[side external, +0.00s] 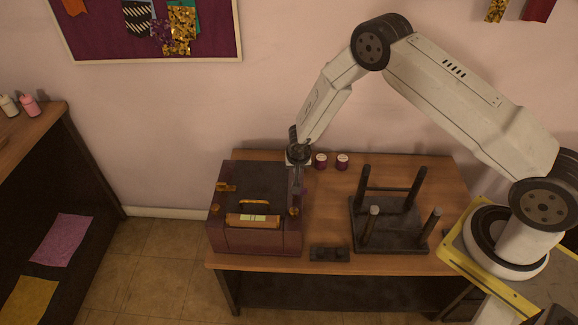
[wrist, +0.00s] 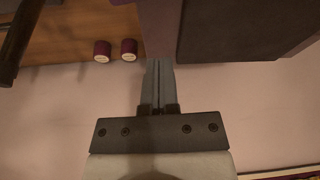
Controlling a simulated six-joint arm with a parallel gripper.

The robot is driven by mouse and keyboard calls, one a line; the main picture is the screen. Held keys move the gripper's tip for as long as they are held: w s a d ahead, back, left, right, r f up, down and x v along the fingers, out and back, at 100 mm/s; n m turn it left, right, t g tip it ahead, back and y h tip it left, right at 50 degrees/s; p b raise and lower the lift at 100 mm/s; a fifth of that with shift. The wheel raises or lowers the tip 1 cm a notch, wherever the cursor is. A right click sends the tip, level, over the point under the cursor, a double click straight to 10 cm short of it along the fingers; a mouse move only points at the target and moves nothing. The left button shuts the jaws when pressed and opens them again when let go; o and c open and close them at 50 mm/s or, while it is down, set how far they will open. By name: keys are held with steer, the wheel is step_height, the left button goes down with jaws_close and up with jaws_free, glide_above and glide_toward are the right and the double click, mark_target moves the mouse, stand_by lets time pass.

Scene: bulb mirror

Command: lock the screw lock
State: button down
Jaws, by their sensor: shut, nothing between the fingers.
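A dark purple box (side external: 254,238) with a dark lid stands at the left of the table. On it are a small orange fitting (side external: 226,187) at the left, an orange handle with a pale label (side external: 252,220) in front, and another small orange fitting (side external: 294,211) at the right edge. I cannot tell which fitting is the screw lock. My gripper (side external: 296,188) points down at the box's back right edge. In the wrist view my gripper (wrist: 158,64) is shut and empty, its tips close to the box (wrist: 160,28). Contact is unclear. The orange fittings are out of the wrist view.
Two small purple jars with white tops (side external: 331,161) stand behind and right of the box. A dark upturned stool (side external: 390,240) with upright legs stands to the right. A low dark block (side external: 329,254) lies near the front edge. The wall is close behind the table.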

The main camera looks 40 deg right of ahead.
steer(key=v, duration=0.6)
steer(key=shift+s, duration=0.1)
stand_by(0.3)
steer(key=shift+r, duration=0.1)
